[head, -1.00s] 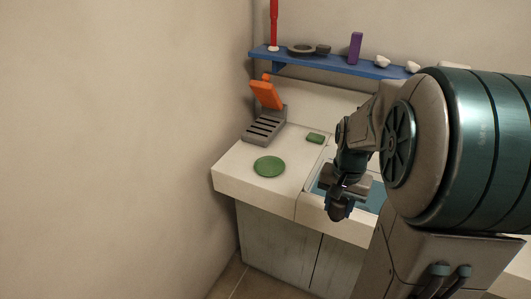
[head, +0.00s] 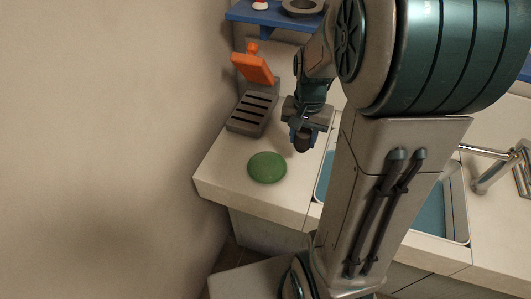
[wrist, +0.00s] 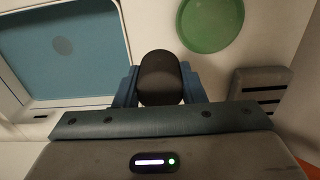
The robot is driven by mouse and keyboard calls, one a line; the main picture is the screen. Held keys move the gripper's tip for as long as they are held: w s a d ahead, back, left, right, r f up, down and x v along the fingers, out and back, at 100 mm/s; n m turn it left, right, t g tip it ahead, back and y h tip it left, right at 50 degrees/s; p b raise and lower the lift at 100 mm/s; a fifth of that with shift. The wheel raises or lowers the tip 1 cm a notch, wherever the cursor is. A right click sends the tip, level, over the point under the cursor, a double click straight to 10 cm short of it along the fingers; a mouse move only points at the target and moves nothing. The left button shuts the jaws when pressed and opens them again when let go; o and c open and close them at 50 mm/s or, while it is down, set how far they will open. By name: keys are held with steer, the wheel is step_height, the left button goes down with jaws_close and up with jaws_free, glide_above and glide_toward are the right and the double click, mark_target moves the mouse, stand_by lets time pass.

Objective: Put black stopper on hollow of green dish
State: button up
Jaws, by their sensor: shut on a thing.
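The green dish (head: 267,167) lies on the pale counter near its front left corner; it also shows at the top of the wrist view (wrist: 210,24). My gripper (head: 303,138) is above the counter, to the right of the dish and a little behind it in the head view. It is shut on the black stopper (wrist: 161,79), which sits between the blue fingers in the wrist view. The stopper and dish are apart. The dish's hollow is hard to make out.
A grey slotted rack (head: 252,113) stands behind the dish, with an orange object (head: 254,68) beside it. The blue sink basin (wrist: 66,48) with a metal tap (head: 492,168) lies to the right. A blue shelf (head: 262,15) is on the back wall. Counter around the dish is clear.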

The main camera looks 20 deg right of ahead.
steer(key=w+a+f, duration=0.1)
steer(key=a, duration=0.1)
steer(key=w+a+f+p, duration=0.1)
steer(key=a+f, duration=0.1)
steer(key=a, duration=0.1)
steer(key=w+a+f, duration=0.1)
steer(key=a+f, duration=0.1)
steer(key=a, duration=0.1)
steer(key=shift+w+a+f, duration=0.15)
steer(key=shift+a+f, duration=0.05)
steer(key=shift+f, duration=0.05)
steer(key=shift+f+p, duration=0.35)
steer(key=shift+f, duration=1.65)
steer(key=shift+f, duration=0.15)
steer(key=o, duration=1)
